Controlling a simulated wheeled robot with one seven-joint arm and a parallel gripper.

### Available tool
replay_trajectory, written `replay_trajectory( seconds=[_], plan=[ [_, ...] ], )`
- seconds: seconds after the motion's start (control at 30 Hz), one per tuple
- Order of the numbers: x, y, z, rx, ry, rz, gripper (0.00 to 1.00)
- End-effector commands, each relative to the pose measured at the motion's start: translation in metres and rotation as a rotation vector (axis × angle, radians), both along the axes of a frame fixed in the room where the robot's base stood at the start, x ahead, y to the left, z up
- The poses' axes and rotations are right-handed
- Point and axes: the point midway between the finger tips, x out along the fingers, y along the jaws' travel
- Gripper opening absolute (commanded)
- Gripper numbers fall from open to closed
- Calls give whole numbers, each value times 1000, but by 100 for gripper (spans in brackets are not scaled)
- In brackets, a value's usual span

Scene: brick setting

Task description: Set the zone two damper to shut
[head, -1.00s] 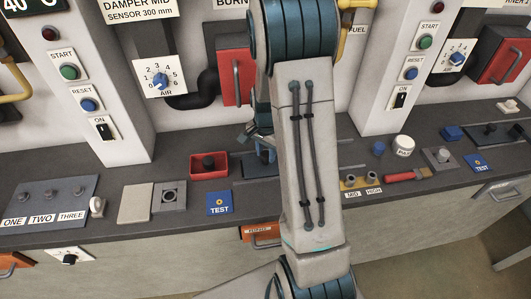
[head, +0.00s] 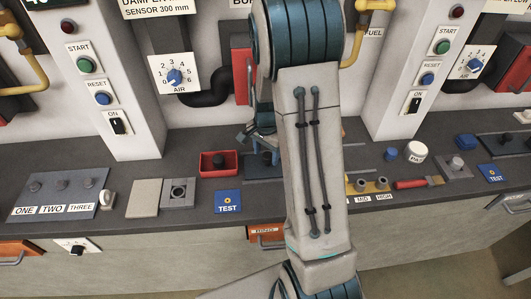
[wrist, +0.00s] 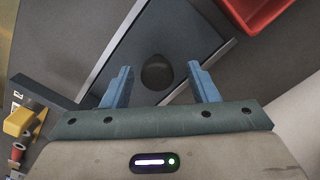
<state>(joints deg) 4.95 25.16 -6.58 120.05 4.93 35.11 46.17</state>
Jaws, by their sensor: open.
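My gripper (wrist: 160,85) is open in the wrist view. Its two blue fingers stand on either side of a dark round knob (wrist: 157,72), with gaps on both sides. The knob sits on a dark plate (wrist: 135,40) with a pale metal edge. Whether the fingers are level with the knob or above it, I cannot tell. In the head view my gripper (head: 256,133) is mostly hidden behind my arm, over a dark plate (head: 264,165) on the counter. No zone two marking is legible on that plate. A panel marked ONE, TWO, THREE (head: 60,190) lies at the left.
A red tray (head: 218,163) stands just left of the dark plate; it shows in the wrist view (wrist: 258,12) at upper right. A blue TEST button (head: 228,201) lies in front. Yellow-based MID and HIGH knobs (head: 366,186) are to the right. White pillars rise behind.

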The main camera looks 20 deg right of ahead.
Motion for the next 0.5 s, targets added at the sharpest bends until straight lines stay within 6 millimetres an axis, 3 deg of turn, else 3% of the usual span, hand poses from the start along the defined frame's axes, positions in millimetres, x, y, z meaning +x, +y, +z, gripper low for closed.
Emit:
replay_trajectory(
  seconds=[0.23,0.5],
  plan=[
    [2,4,39,0,-10,5,54],
    [-36,-43,70,-1,-7,-1,54]
  ],
)
